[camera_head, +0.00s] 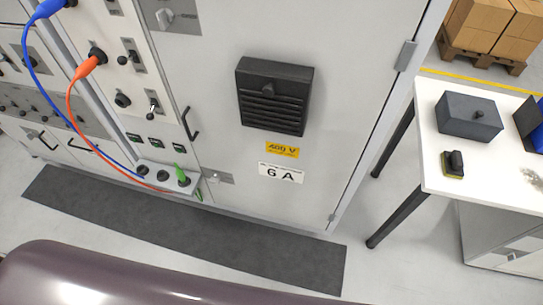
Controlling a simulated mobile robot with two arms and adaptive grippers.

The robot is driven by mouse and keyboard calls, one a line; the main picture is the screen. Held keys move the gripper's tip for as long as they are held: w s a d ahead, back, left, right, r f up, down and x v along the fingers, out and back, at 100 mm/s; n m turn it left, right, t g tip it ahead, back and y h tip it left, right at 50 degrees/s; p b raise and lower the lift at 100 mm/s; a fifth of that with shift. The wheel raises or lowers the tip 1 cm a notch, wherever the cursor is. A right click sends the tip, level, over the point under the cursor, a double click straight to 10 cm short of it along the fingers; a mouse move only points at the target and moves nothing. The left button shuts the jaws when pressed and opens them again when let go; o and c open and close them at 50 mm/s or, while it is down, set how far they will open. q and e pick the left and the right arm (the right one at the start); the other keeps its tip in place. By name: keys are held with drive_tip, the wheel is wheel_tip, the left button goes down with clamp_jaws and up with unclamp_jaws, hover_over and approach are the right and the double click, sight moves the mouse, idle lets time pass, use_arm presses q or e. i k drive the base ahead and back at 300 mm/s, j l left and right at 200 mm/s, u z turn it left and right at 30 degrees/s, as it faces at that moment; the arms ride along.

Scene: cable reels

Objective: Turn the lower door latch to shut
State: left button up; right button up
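The grey cabinet door (350,100) looks closed and carries a black vent box, a yellow label and a white "6 A" label. The lower door latch (219,177) is a small metal plate with a knob at the door's lower left edge; it is too small to tell how its knob is turned. An upper latch (165,18) sits on a grey plate near the top of the same edge. A black handle (190,124) is between them. Neither gripper shows in the head view.
Left of the door, a panel has switches and sockets with a blue cable (38,70) and an orange cable (72,105). A socket box (160,176) juts out low, near the latch. A dark mat (200,235) lies in front. A white table (440,170) stands right.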

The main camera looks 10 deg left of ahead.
sight(216, 179)
drive_tip(key=u, duration=0.95)
